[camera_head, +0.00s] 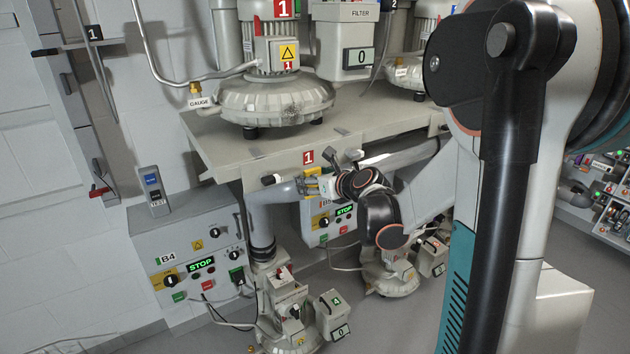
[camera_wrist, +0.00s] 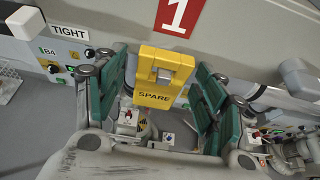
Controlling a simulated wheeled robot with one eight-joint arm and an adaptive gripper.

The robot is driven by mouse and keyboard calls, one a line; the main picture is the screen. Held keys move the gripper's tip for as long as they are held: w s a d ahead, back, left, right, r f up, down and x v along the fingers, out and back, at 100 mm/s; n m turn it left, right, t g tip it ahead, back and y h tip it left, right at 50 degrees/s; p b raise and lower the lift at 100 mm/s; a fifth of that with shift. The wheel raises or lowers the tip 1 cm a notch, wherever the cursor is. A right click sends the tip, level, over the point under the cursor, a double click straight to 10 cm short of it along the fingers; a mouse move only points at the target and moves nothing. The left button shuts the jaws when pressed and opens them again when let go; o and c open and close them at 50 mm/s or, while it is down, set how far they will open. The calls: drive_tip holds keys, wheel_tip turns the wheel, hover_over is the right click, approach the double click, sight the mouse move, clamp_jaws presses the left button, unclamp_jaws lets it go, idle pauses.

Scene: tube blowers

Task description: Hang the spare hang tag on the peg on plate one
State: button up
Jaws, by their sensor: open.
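The spare hang tag is a yellow plate marked SPARE (camera_wrist: 156,96), in the middle of the wrist view, below the red number 1. A light grey block-like piece (camera_wrist: 164,75), apparently the peg, shows at the dark slot in the tag's upper part. I cannot tell for sure that it passes through. My gripper (camera_wrist: 162,105) is open, with green-padded fingers on either side of the tag. A gap shows at its right side; contact at the left is unclear. In the head view my gripper (camera_head: 318,187) is below the front edge of plate one (camera_head: 265,160); the tag is not clear there.
A red number 1 sign (camera_head: 308,157) is on plate one's edge. A large blower (camera_head: 275,100) stands on top. Control box B4 (camera_head: 195,255) is at left, with a second control box (camera_head: 338,218) behind my gripper. Small blowers (camera_head: 290,315) stand on the floor below.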

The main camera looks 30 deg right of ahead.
drive_tip(key=v, duration=0.7)
drive_tip(key=shift+s, duration=0.2)
